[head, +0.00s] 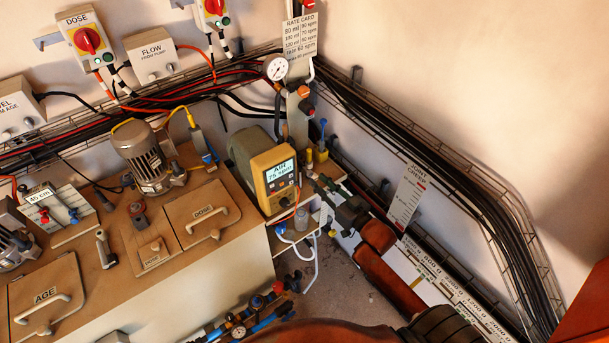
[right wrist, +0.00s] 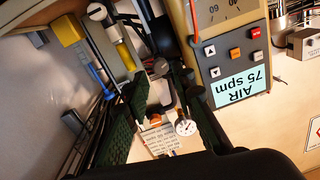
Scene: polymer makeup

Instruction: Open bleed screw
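My right gripper (head: 318,186) is beside the yellow pump unit (head: 274,178) with the "AIR 75 spm" display. In the right wrist view its two dark, green-padded fingers (right wrist: 160,85) stand apart with a gap between them. A small round grey knob-like part (right wrist: 161,67) shows between the fingertips, close to the pump unit (right wrist: 228,55); I cannot tell whether this is the bleed screw or whether a finger touches it. In the head view the gripper hides that spot. My left gripper is not in view.
A yellow valve body with a blue lever (head: 322,138) stands just behind the gripper. A bench with a motor (head: 146,157) and lidded hatches lies left. Cable trays run along the walls.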

